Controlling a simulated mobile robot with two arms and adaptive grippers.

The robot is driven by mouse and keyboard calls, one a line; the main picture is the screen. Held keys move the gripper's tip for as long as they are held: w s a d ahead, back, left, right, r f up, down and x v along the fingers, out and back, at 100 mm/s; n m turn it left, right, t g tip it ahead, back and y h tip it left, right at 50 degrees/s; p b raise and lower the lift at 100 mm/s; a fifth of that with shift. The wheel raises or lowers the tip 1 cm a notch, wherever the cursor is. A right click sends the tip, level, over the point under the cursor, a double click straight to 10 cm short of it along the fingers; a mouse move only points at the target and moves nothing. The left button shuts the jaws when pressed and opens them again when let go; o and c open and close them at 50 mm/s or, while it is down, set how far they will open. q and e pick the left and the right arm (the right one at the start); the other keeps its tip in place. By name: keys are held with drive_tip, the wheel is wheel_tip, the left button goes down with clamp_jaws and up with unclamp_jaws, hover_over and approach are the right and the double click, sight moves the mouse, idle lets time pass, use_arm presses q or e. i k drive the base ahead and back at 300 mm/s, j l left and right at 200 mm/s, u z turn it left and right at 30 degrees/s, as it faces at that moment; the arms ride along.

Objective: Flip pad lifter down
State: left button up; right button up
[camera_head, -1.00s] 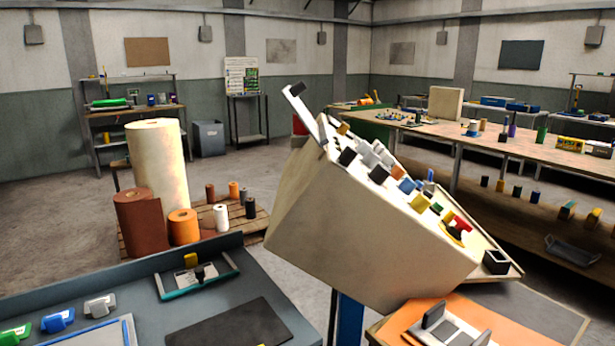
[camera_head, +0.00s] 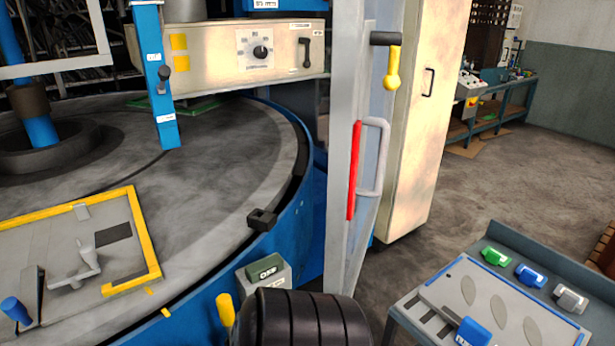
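No part is clearly marked as the pad lifter, so I cannot tell which one it is. A round grey turntable (camera_head: 215,170) with a blue rim fills the left. On it lies a plate with a yellow frame (camera_head: 142,235), carrying a grey lever-like fitting (camera_head: 85,265) and a blue-capped upright part (camera_head: 15,310) at the left edge. A blue upright bar (camera_head: 160,115) with a black knob hangs in front of the cream control box (camera_head: 220,55) above the turntable. Neither of my grippers is in view.
A grey door frame (camera_head: 345,230) with a red strip and grey handle stands at centre, beside a cream cabinet (camera_head: 420,130). A black ribbed rounded thing (camera_head: 305,320) is at the bottom. A side table (camera_head: 400,325) holds a tray and coloured blocks. Floor is open at right.

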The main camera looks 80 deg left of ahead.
sight(26, 310)
drive_tip(key=u, duration=4.3)
drive_tip(key=k+z, duration=0.3)
